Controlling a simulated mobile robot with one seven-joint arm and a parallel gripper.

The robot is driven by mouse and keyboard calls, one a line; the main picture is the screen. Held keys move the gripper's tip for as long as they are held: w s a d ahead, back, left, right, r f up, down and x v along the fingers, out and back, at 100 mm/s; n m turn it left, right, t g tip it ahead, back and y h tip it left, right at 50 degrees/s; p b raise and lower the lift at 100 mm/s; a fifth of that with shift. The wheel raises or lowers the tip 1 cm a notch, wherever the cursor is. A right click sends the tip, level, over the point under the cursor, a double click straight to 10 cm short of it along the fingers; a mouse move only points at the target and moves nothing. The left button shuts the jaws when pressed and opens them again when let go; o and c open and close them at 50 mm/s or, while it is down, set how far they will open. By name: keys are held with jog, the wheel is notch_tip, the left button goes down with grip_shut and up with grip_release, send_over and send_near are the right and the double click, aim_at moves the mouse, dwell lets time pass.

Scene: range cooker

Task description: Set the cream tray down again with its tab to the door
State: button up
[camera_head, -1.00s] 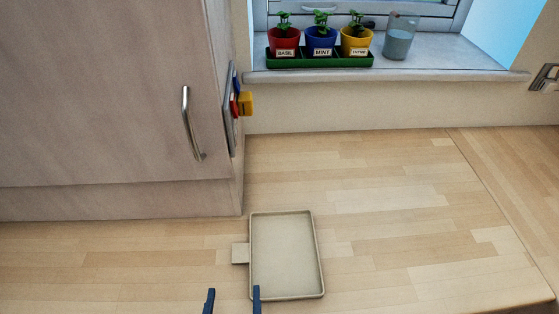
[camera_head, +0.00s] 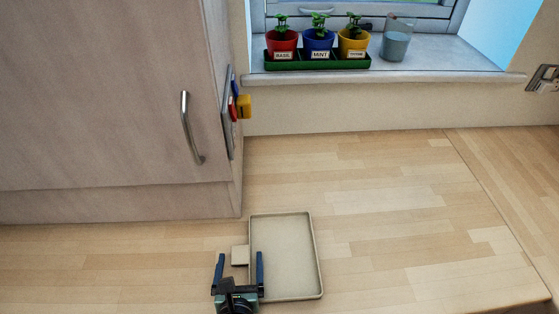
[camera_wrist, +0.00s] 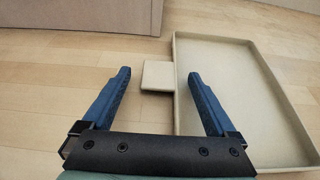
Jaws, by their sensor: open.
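The cream tray (camera_head: 292,250) lies flat on the wooden worktop, a shallow rectangle with a low rim. Its tab (camera_head: 240,255) sticks out from its left side, towards the stretch of worktop in front of the cabinet door (camera_head: 110,100). My gripper (camera_head: 239,257) is open and empty, its blue fingers low near the tray's left side. In the wrist view the tab (camera_wrist: 158,76) shows ahead between the fingertips, and the right finger overlaps the tray's left rim in the picture. I cannot tell whether that finger touches the tray (camera_wrist: 232,85).
The cabinet with its metal handle (camera_head: 190,128) stands at the left behind the tray. A green planter (camera_head: 318,61) with three potted herbs and a glass (camera_head: 396,45) stand on the windowsill. The worktop right of the tray (camera_head: 400,220) is clear.

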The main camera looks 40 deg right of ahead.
jog(key=shift+w+d+f, duration=0.25)
jog(key=shift+w+d, duration=0.1)
jog(key=shift+w, duration=0.15)
grip_shut()
